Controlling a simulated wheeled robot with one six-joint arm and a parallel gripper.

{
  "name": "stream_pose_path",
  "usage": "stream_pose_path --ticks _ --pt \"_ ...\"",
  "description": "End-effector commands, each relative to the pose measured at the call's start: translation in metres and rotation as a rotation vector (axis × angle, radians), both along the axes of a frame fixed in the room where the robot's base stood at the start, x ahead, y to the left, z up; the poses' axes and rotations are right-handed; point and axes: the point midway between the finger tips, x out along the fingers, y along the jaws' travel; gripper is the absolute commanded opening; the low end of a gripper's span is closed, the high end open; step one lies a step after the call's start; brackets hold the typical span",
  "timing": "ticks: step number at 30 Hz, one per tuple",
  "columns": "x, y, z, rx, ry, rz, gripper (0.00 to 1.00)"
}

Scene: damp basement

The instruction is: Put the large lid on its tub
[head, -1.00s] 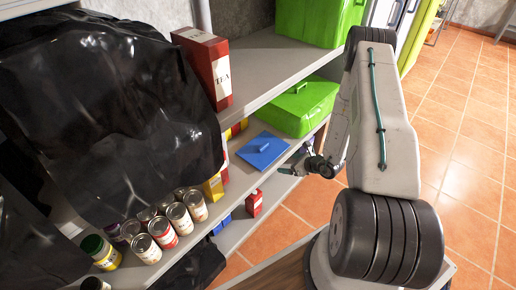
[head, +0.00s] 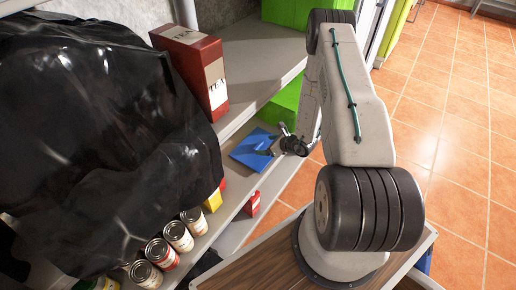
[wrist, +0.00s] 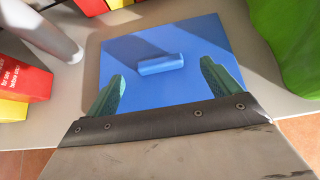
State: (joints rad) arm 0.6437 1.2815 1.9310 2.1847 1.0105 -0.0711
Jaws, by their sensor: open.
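The blue square lid (head: 245,153) with a bar handle lies on the lower grey shelf. In the wrist view the lid (wrist: 218,45) fills the middle, with its handle (wrist: 161,65) crosswise near the centre. My gripper (head: 274,141) is over the right part of the lid. In the wrist view my gripper (wrist: 162,85) is open and empty, its green fingers spread wider than the handle and pointing toward it, one on each side. Whether the fingers touch the lid I cannot tell. I cannot make out a matching blue tub.
A green box (head: 284,107) stands on the lower shelf behind the lid, and a red tea box (head: 192,68) on the upper shelf. Black plastic sheeting (head: 100,130) covers the left. Several cans (head: 178,236) stand below it. The tiled floor (head: 455,120) at right is clear.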

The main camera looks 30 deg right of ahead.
Motion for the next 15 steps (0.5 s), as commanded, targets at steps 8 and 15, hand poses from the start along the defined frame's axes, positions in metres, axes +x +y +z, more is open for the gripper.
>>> stream_pose_path --ticks 8,15 --pt "0.028 0.012 -0.023 0.0 0.0 0.001 0.89" --pt "0.031 0.011 -0.025 0.0 0.0 -0.003 0.89"
